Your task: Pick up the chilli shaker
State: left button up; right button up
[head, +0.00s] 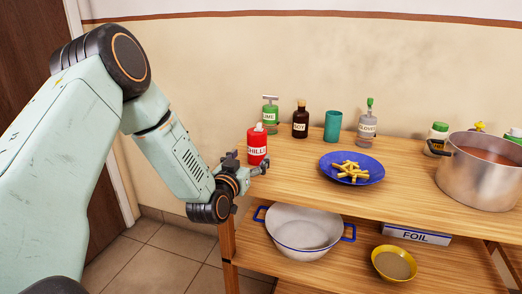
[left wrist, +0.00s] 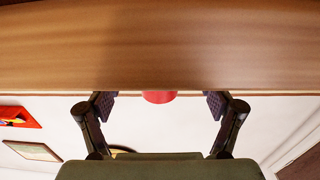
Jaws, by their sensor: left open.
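The red chilli shaker (head: 257,148), with a pale top and a "CHILLI" label, stands upright at the left end of the wooden shelf top (head: 305,155). My left gripper (head: 247,163) is open just in front of it, near the shelf's left edge, and partly covers its lower part. In the left wrist view a small red part of the shaker (left wrist: 160,97) shows between the two spread fingers, next to the wooden edge (left wrist: 160,60). I cannot tell whether a finger touches it. My right gripper is not in view.
A green-labelled lime bottle (head: 270,115) and a dark soy bottle (head: 300,122) stand behind and right of the shaker. A teal cup (head: 333,126), a blue plate of fries (head: 328,170) and a large pot (head: 455,178) stand further right. A white pan (head: 300,230) is on the lower shelf.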

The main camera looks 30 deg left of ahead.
aim_at(254, 154)
pick_arm(q)
jog(key=shift+b+x, duration=0.4)
jog(key=shift+x, duration=0.8)
jog(key=shift+w, duration=0.55)
jog(key=c, duration=1.3)
